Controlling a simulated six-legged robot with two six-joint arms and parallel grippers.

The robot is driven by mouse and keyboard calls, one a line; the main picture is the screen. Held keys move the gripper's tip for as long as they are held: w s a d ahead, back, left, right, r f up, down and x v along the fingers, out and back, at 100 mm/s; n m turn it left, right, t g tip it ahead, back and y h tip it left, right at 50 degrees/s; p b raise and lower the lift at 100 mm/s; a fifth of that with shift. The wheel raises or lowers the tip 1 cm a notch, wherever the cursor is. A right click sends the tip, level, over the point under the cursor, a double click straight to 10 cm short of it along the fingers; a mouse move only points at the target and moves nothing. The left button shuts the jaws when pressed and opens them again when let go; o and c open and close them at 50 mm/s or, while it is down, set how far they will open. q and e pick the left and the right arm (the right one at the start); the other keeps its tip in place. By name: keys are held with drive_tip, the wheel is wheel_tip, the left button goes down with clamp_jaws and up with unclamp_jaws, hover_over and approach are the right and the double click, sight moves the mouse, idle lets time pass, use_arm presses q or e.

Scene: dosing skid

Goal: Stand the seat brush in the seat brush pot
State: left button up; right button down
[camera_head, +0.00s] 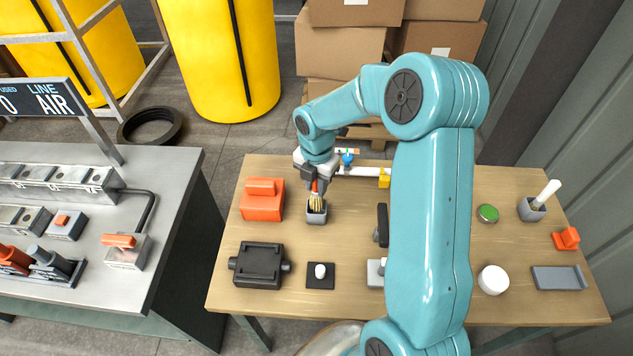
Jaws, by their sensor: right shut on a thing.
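My right gripper (317,181) is shut on the seat brush (316,201), which has tan bristles and a bit of red above them. The brush points down, roughly upright, with its bristles at the mouth of a small grey pot (316,217), probably the seat brush pot. I cannot tell how deep the bristles are inside or whether they touch the pot. The gripper covers most of the handle. My left gripper is not in view.
On the wooden table (215,285) are an orange block (262,205), a black fixture (259,266), a white piece on a black pad (320,274) and a white round piece (493,280). Another grey pot (531,211) holds a white-handled tool. My right arm hides the table's middle.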

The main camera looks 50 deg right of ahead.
drive_tip(key=shift+f+b, duration=1.75)
drive_tip(key=shift+f, duration=0.7)
drive_tip(key=c, duration=0.9)
unclamp_jaws()
drive_tip(key=shift+o, duration=0.2)
wheel_tip(320, 180, up, 16)
drive_tip(key=shift+r, duration=0.15)
